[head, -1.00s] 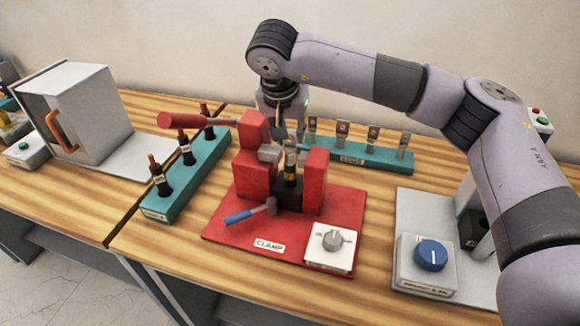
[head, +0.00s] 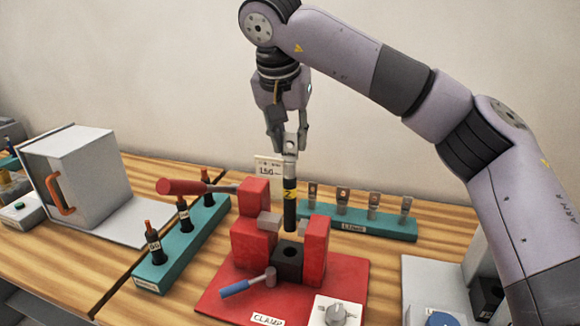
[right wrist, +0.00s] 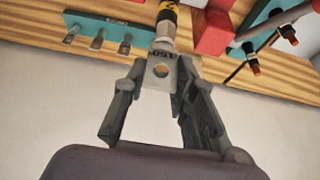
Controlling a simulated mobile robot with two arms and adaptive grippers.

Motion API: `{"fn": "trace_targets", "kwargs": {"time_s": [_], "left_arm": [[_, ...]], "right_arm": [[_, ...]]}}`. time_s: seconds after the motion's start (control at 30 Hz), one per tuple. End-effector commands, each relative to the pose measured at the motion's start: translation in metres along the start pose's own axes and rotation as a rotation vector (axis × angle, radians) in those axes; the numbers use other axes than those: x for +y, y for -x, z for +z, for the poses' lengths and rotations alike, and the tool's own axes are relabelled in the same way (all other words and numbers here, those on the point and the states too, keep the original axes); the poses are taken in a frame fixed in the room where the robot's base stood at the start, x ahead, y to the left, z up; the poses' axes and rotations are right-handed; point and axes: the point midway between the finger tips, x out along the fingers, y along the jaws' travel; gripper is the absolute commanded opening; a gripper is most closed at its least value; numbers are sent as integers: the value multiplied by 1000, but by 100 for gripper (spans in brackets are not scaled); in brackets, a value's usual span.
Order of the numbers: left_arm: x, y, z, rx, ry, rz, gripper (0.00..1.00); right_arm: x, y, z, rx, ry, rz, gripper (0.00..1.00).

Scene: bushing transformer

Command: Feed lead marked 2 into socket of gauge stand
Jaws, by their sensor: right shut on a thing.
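My right gripper (head: 289,148) is shut on the metal lug at the top of the lead marked 2 (head: 290,208). The lead hangs upright, black with a yellow band, above the black block (head: 288,260) of the red clamp stand (head: 325,250). In the right wrist view the lug, stamped 150, sits between the fingertips (right wrist: 160,85), with the yellow band (right wrist: 168,14) beyond. A grey stand with a blue knob (head: 441,318) and a dark block (head: 487,292) is at the right, partly hidden by my arm. I cannot confirm it is the gauge stand. My left gripper is out of view.
A teal rack (head: 180,250) with several black leads stands left of the clamp. Another teal rack (head: 370,228) with several lugs is behind it. The clamp's red handle (head: 190,187) sticks out left. A grey box (head: 85,170) with an orange handle stands far left.

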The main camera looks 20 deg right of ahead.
Motion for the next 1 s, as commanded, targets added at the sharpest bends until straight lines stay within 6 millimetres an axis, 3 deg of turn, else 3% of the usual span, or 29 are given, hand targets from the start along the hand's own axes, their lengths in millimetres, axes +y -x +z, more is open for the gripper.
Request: {"fn": "trace_targets", "kwargs": {"time_s": [0.1, 0.3, 0.53, 1.0], "left_arm": [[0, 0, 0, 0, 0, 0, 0], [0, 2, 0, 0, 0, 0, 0], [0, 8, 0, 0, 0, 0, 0], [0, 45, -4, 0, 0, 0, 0]], "right_arm": [[0, 22, -9, 2, -2, -2, 0], [0, 44, -18, 1, -2, -1, 0], [0, 58, -24, 1, 0, 0, 0], [0, 87, -36, 0, -1, 0, 0]]}}
